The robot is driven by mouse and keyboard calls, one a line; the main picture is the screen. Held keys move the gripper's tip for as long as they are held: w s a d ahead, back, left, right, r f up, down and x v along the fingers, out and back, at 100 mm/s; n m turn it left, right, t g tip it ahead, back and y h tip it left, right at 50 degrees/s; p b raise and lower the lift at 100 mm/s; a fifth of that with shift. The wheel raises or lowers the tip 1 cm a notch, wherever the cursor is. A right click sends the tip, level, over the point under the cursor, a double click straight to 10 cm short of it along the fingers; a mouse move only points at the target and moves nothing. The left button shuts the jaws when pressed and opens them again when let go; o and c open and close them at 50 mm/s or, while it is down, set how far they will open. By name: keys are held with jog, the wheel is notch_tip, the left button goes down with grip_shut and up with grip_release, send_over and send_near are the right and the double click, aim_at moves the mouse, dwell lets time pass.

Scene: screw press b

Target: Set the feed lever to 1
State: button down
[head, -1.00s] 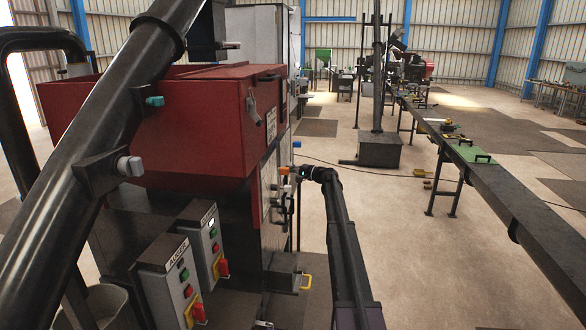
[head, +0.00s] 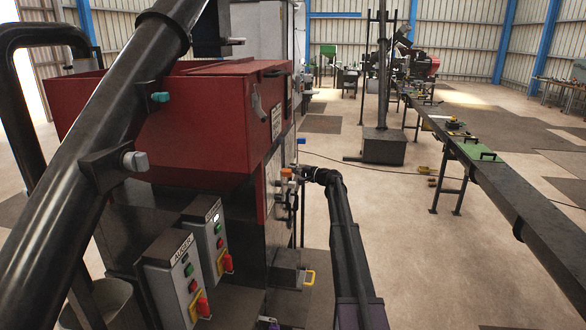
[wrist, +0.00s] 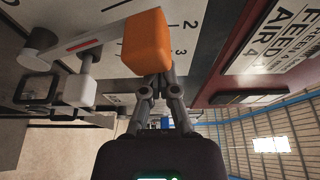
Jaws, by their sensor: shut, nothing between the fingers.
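The feed lever has an orange block-shaped knob (wrist: 148,42) on a pale arm with a red stripe. It lies across a white scale plate (wrist: 200,14) in the wrist view. The figures 2 and 3 show just beyond the knob; the 1 is not visible. In the head view the orange knob (head: 287,172) is small on the machine's right side. My gripper (wrist: 158,80) is shut and empty, its fingertips right at the knob's near side. I cannot tell whether they touch it. In the head view my gripper (head: 304,174) is beside the knob.
A white knob (wrist: 78,90) on a stem is left of my gripper. A sign plate (wrist: 285,40) is on the right. The red hopper (head: 190,120) and control boxes (head: 172,280) are left in the head view; open floor (head: 390,240) lies right of my arm.

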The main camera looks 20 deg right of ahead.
dwell(0.4)
jog(key=s+d, duration=0.4)
jog(key=d, duration=0.4)
jog(key=shift+s+d, duration=0.15)
jog(key=shift+s, duration=0.15)
dwell(0.5)
dwell(1.2)
